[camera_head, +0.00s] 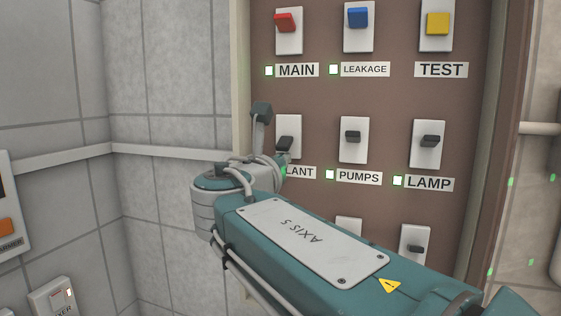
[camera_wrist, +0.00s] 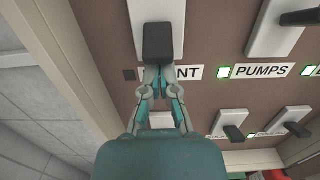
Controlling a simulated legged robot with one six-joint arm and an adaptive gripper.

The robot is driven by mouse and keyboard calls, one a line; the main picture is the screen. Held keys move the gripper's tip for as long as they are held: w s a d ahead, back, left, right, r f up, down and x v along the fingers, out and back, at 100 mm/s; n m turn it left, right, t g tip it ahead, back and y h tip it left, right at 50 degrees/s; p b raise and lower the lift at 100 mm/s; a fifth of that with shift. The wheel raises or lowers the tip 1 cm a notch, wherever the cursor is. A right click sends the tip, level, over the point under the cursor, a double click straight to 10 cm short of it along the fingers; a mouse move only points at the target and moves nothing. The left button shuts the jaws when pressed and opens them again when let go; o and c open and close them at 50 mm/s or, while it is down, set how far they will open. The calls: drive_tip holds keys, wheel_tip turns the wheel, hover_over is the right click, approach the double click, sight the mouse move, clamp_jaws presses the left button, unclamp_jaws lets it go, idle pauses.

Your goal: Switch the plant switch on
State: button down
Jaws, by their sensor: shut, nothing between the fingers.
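The plant switch (camera_head: 285,143) is a black lever on a white plate, left in the middle row of the brown panel in the head view. My wrist partly covers it and the start of its label (camera_head: 301,172). In the wrist view the black lever (camera_wrist: 157,42) stands large at top centre. The small square indicator (camera_wrist: 129,75) left of its label looks dark there. My gripper (camera_wrist: 160,73) is shut and empty, its fingertips just below the lever in the picture, over the label. I cannot tell whether they touch the lever. The fingers are hidden in the head view.
The pumps switch (camera_head: 353,138) and lamp switch (camera_head: 428,143) sit to the right with lit indicators. Main (camera_head: 287,27), leakage (camera_head: 358,17) and test (camera_head: 437,24) switches are above. More switches lie below, partly behind my arm. A tiled wall (camera_head: 170,70) stands at left.

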sight(283, 144)
drive_tip(key=shift+s+a+r+g+y, duration=0.15)
drive_tip(key=shift+r+g+y, duration=0.1)
drive_tip(key=shift+g, duration=0.3)
drive_tip(key=shift+s+d+r+g+y, duration=0.1)
drive_tip(key=shift+r+g+y, duration=0.1)
drive_tip(key=shift+g, duration=0.35)
drive_tip(key=shift+s+a+r+g+y, duration=0.1)
drive_tip(key=shift+r+g+y, duration=0.25)
drive_tip(key=shift+g, duration=0.4)
drive_tip(key=shift+s+r+g+y, duration=0.1)
drive_tip(key=shift+r+g+y, duration=0.15)
drive_tip(key=shift+g, duration=0.5)
drive_tip(key=shift+r, duration=0.25)
drive_tip(key=shift+s+r, duration=0.1)
drive_tip(key=shift+r, duration=0.3)
drive_tip(key=shift+r, duration=0.75)
